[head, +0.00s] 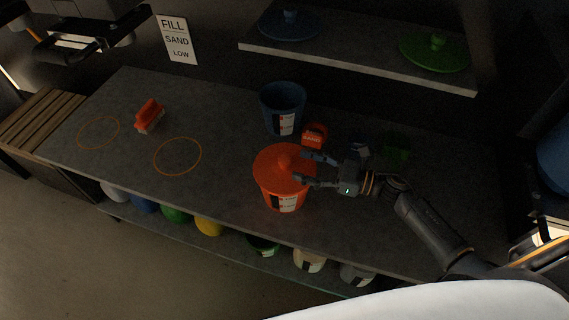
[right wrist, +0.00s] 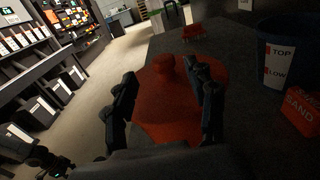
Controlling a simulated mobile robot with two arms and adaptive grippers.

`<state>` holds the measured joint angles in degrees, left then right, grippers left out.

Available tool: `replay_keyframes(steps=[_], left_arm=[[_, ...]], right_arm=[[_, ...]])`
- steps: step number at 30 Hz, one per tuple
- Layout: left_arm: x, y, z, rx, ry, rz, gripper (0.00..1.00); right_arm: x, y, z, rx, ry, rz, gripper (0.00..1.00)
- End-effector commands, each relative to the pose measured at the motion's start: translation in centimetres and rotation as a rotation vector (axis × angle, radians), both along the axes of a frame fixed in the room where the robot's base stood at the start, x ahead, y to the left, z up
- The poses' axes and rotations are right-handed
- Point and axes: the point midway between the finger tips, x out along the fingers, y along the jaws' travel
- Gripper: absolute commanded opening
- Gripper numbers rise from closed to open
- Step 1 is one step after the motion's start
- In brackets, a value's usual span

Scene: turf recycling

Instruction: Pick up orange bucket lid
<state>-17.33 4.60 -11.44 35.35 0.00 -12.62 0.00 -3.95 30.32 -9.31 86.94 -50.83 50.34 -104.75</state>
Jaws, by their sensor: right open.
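The orange bucket lid (head: 273,163) sits on top of the orange bucket (head: 285,198) on the grey bench, with a round knob in its middle. In the right wrist view the lid (right wrist: 158,90) and its knob (right wrist: 164,64) are straight ahead, beyond the fingers. My right gripper (head: 304,168) comes in from the right in the head view, with its fingers spread at the right side of the lid near the knob. In the right wrist view my right gripper (right wrist: 160,85) is open and empty, one finger either side of the knob.
A blue bucket (head: 283,108) and an orange sand box (head: 314,137) stand behind the lid. A shelf (head: 358,66) above holds blue (head: 290,25) and green (head: 435,53) lids.

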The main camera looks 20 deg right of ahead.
Motion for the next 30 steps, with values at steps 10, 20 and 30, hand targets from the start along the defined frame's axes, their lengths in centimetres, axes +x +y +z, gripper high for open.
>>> replay_keyframes(steps=[10, 20, 30], left_arm=[[0.1, 0.0, 1.8, 0.0, -0.002, -0.001, 0.4], [0.5, -0.1, 2.1, -0.001, -0.007, -0.001, 0.4], [0.5, -0.1, 2.1, -0.002, -0.008, -0.001, 0.4]], right_arm=[[2.4, 2.9, 0.6, 0.004, 0.0, 0.0, 0.56], [3.6, 4.8, 0.1, 0.0, 0.002, -0.001, 0.56], [3.6, 4.7, 0.1, 0.0, 0.002, -0.001, 0.09]])
